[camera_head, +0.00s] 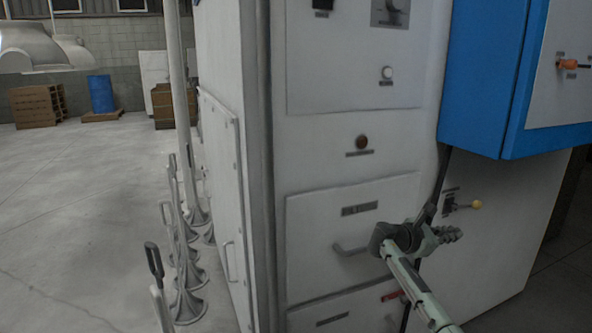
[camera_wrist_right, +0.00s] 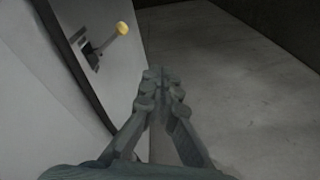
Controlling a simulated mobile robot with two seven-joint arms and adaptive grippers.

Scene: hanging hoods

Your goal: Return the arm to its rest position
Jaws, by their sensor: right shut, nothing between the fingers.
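My right arm (camera_head: 420,290) reaches up from the bottom right in the head view, in front of the white cabinet (camera_head: 345,192). My right gripper (camera_head: 455,234) points right and is shut and empty. In the wrist view the right gripper's fingers (camera_wrist_right: 160,82) meet at their tips, with bare floor behind them. A lever with a yellow knob (camera_head: 476,204) sits on a white panel above and right of the gripper in the head view. The knob also shows in the wrist view (camera_wrist_right: 122,28), up and left of the fingertips, apart from them. My left gripper is not in view.
A blue box (camera_head: 487,75) juts out at the upper right, with an orange handle (camera_head: 568,64) on its front. A drawer handle (camera_head: 350,250) is left of my right wrist. Several grey posts with flared bases (camera_head: 187,305) stand left of the cabinet; open floor (camera_head: 70,220) lies farther left.

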